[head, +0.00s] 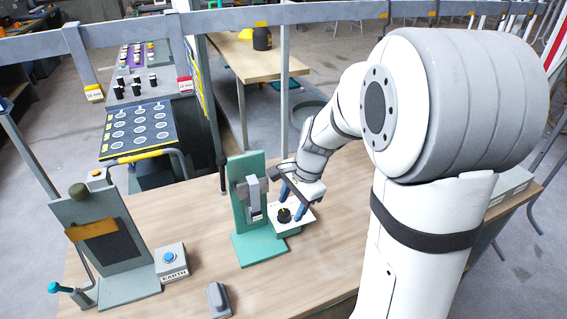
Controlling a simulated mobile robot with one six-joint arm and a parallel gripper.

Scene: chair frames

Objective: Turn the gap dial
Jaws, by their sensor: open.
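The gap dial (284,215) looks like a small black knob on a white-topped box, at the foot of a green fixture (262,247) on the wooden table. My gripper (285,203) reaches down from the upper right to the dial. Its blue-grey fingers are apart and stand close around the knob. I cannot tell whether they touch it. The arm's wrist covers part of the box's far side.
A grey upright fixture (75,212) with an orange band stands at the left, beside a box with a blue button (170,258). A small grey object (218,299) lies at the front. Bare table (200,220) lies between the two fixtures. A rail (250,20) crosses above.

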